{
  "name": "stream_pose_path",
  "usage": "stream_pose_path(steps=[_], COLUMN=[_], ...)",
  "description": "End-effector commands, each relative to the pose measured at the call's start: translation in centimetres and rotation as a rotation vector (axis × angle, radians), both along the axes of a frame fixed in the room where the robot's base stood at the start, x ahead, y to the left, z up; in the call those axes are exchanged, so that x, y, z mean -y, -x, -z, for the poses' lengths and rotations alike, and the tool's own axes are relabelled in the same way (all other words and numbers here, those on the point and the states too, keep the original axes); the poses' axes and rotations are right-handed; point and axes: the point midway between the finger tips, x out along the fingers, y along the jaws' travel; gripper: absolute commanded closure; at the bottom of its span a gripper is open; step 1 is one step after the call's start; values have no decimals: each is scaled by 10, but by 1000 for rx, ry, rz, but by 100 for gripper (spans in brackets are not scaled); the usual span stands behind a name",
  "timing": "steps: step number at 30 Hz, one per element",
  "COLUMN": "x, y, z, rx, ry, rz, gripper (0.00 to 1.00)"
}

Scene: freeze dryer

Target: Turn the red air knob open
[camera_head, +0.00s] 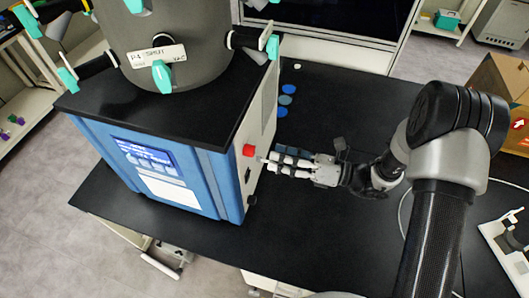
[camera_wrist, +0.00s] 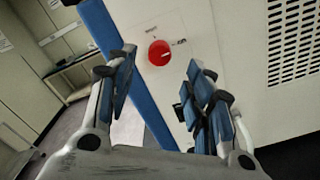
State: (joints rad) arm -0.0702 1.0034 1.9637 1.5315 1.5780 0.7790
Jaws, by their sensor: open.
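The red air knob (camera_head: 249,150) sits on the side panel of the blue and white freeze dryer (camera_head: 205,185). In the wrist view the round red knob (camera_wrist: 159,53) shows between and beyond my fingertips, with a pale mark on its face and small lettering around it. My gripper (camera_head: 266,158) is in front of the side panel with its fingers pointing at the knob. In the wrist view my gripper (camera_wrist: 158,72) is open, with one finger at left and the others at right. Nothing is between the fingers. I cannot tell the exact gap to the knob.
The freeze dryer stands on a black table (camera_head: 330,200). A grey chamber with teal-handled valves (camera_head: 162,76) tops the machine. A cardboard box (camera_head: 505,90) stands at right. A vent grille (camera_wrist: 293,40) is right of the knob.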

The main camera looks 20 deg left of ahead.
Motion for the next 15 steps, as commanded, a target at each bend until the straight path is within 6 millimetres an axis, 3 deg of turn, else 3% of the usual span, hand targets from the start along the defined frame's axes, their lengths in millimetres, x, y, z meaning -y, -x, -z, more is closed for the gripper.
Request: stream_pose_path(steps=[6, 15], x=[39, 54], y=[-5, -6], z=[0, 0], rx=[0, -1], ry=[0, 0], rz=[2, -1], gripper=[52, 52])
